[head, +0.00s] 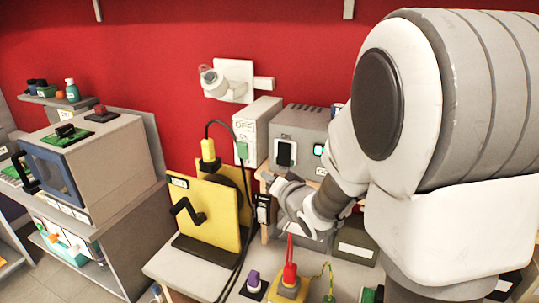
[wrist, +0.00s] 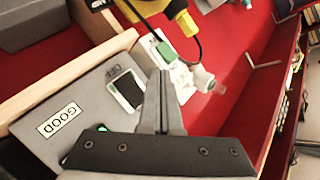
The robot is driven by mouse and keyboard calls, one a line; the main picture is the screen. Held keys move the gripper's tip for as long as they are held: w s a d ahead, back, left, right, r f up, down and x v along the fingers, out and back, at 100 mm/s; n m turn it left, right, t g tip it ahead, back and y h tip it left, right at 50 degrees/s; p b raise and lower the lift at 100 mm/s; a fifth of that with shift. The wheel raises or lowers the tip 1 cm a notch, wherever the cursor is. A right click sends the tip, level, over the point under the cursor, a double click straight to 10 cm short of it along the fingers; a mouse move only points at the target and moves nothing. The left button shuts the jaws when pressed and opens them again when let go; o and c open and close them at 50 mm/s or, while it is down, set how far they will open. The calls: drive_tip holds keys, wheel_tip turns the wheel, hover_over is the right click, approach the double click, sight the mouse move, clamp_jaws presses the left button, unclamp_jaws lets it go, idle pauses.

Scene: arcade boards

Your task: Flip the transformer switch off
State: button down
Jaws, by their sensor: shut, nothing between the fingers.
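A grey box with vents on top, which looks like the transformer (head: 312,118), stands against the red wall; it also shows in the wrist view (wrist: 75,95) with a GOOD label. On its face is a dark rocker switch in a pale frame (head: 286,152), also in the wrist view (wrist: 127,90); its position is hard to tell. A small green light (head: 318,150) glows to its right. My gripper (head: 272,183) is just below the switch in the head view. In the wrist view its fingers (wrist: 160,75) are together and empty, beside the switch, with no clear contact.
A yellow panel (head: 208,215) with a black crank and hanging cables stand close by. A red-handled lever (head: 290,272) is in front.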

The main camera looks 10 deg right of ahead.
sight(278, 160)
drive_tip(key=shift+w, duration=0.15)
drive_tip(key=w+d+f, duration=0.1)
drive_tip(key=w+d, duration=0.3)
drive_tip(key=w, duration=0.3)
drive_tip(key=shift+d+f+p, duration=0.15)
drive_tip(key=shift+d+p, duration=0.25)
drive_tip(key=shift+w, duration=0.1)
idle(2.0)
drive_tip(key=shift+w+d+f, duration=0.1)
drive_tip(key=shift+w+d, duration=0.1)
drive_tip(key=shift+w, duration=0.05)
drive_tip(key=shift+w+d, duration=0.25)
drive_tip(key=shift+w, duration=0.1)
idle(0.6)
drive_tip(key=shift+s, duration=0.1)
drive_tip(key=shift+s+a+b, duration=0.3)
drive_tip(key=shift+s+a, duration=0.2)
drive_tip(key=shift+s, duration=0.1)
idle(0.3)
